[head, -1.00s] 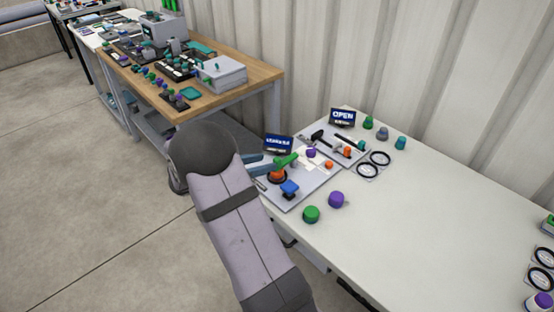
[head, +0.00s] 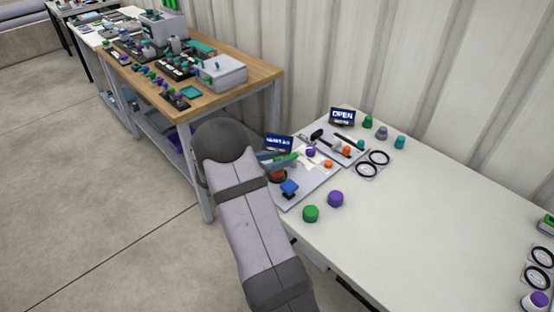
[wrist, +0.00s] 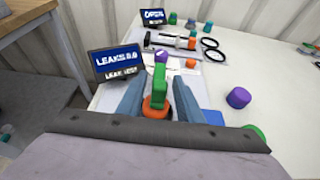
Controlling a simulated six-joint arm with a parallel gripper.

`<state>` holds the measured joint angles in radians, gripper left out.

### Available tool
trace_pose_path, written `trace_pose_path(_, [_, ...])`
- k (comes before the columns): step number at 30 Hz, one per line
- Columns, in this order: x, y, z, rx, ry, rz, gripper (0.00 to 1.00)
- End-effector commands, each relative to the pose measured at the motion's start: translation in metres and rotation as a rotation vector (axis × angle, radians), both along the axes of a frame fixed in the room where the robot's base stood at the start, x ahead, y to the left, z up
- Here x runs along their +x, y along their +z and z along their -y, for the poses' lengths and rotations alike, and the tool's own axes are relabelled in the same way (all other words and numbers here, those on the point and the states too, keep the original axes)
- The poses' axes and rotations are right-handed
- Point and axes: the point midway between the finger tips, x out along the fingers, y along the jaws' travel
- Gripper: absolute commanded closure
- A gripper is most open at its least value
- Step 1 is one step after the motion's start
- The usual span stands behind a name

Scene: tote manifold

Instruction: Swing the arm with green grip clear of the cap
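The arm with the green grip (wrist: 159,78) points away from me in the wrist view. It sits above a round orange part (wrist: 156,108) on the grey board (head: 311,186). In the head view the green grip (head: 287,160) is partly hidden by my gripper. My gripper (wrist: 159,88) has one blue-grey finger on each side of the green grip, with narrow gaps showing; it looks open. I cannot tell which part is the cap; a purple knob (wrist: 161,57) shows just beyond the grip's far end.
A blue part (head: 289,187) stands at the board's near corner. Green (head: 311,214) and purple (head: 336,199) knobs stand right of the board. Two black rings (head: 373,163) lie further back.

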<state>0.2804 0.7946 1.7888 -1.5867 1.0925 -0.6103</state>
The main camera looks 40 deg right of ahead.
Motion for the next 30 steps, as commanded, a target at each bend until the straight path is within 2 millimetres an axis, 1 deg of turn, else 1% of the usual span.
trace_pose_path(1, [0.000,0.000,0.000,0.000,0.000,0.000,0.81])
trace_pose_path(2, [0.000,0.000,0.000,0.000,0.000,0.000,0.88])
trace_pose_path(3, [0.000,0.000,0.000,0.000,0.000,0.000,0.98])
trace_pose_path(4, [0.000,0.000,0.000,0.000,0.000,0.000,1.00])
trace_pose_path(11, [0.000,0.000,0.000,-0.001,0.004,0.000,1.00])
trace_pose_path(17, [-0.004,0.000,0.002,-0.004,0.044,0.001,1.00])
trace_pose_path(23, [-0.012,-0.001,0.003,-0.007,0.140,0.003,1.00])
trace_pose_path(30, [-0.023,-0.003,0.007,-0.007,0.295,0.007,1.00])
